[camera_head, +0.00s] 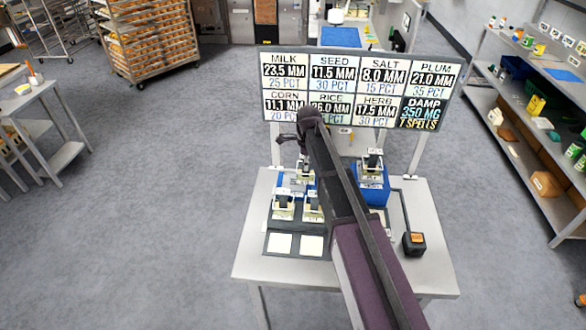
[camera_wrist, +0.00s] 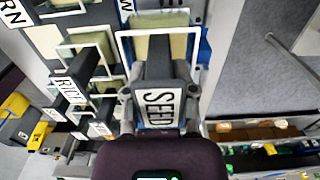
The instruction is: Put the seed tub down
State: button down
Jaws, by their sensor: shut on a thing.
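The seed tub (camera_wrist: 158,108) shows in the wrist view with a white "SEED" label facing my camera. My gripper (camera_wrist: 158,92) is shut on it, with one grey finger on each side. The seed tub cannot be told apart clearly there. Whether its base touches a surface is hidden.
Other labelled tubs, among them rice (camera_wrist: 70,90), stand close on the left in the wrist view. In the head view, tubs (camera_head: 283,206) stand on the table (camera_head: 250,262). A blue stand (camera_head: 371,196) is at right. A sign board (camera_head: 360,88) rises behind.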

jog(key=shift+w+a+f, duration=0.1)
jog(key=shift+w+a, duration=0.25)
jog(key=shift+a, duration=0.45)
jog(key=shift+w+a+f, duration=0.1)
jog(key=shift+w+a, duration=0.2)
jog(key=shift+a, duration=0.45)
jog(key=shift+r, duration=0.1)
jog(key=shift+w+a+f+b, duration=0.1)
jog(key=shift+a+f+b, duration=0.1)
jog(key=shift+f+b, duration=0.45)
jog(key=shift+w+a+f+b, duration=0.1)
jog(key=shift+a+f+b, duration=0.1)
jog(key=shift+f+b, duration=0.45)
jog(key=shift+a+f+b, duration=0.2)
jog(key=shift+f+b, duration=0.35)
jog(key=shift+b, duration=0.1)
jog(key=shift+f, duration=0.1)
jog(key=shift+c, duration=2)
grip_release()
notch_tip(320, 180, up, 12)
jog(key=p, duration=1.2)
